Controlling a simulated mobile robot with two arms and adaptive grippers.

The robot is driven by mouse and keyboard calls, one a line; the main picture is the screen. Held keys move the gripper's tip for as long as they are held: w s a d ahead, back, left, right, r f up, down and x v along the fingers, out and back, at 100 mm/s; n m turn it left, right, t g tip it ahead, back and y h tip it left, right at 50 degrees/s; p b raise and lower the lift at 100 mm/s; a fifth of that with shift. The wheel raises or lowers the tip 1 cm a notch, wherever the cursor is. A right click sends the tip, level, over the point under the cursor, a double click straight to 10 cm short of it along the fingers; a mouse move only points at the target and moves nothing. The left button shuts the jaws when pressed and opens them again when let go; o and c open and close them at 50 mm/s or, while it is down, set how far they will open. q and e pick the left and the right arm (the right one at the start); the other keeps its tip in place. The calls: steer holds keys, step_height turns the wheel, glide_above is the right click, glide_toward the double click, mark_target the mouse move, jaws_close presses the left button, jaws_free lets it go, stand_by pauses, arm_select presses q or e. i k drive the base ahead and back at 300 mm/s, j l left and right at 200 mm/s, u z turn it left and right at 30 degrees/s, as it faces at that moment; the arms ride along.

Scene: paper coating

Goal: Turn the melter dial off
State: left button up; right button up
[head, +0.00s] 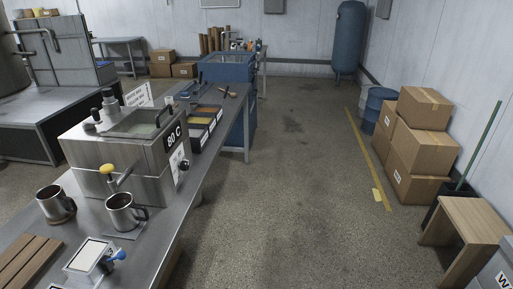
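The melter (118,150) is a steel box on the metal bench at the left in the head view. Its lid has a window, and an "80 C" sign is on its right-hand face. A small black dial (184,165) sits on that face beside a white label (175,160). The dial is too small to tell its setting. A tap with a yellow knob (107,168) is on the melter's front, with a steel mug (121,213) below it. Neither of my grippers is in view.
The metal bench (168,232) also bears a second mug (52,204), wooden boards (28,263) and a white device with a blue knob (88,258). A tray (206,122) lies behind the melter. The floor right of the bench is clear; cardboard boxes (415,145) stand farther right.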

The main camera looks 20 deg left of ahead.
mark_target(184, 166)
steer(key=i+l, duration=0.1)
steer(key=i, duration=0.75)
steer(key=i+l, duration=0.1)
steer(key=i, duration=0.7)
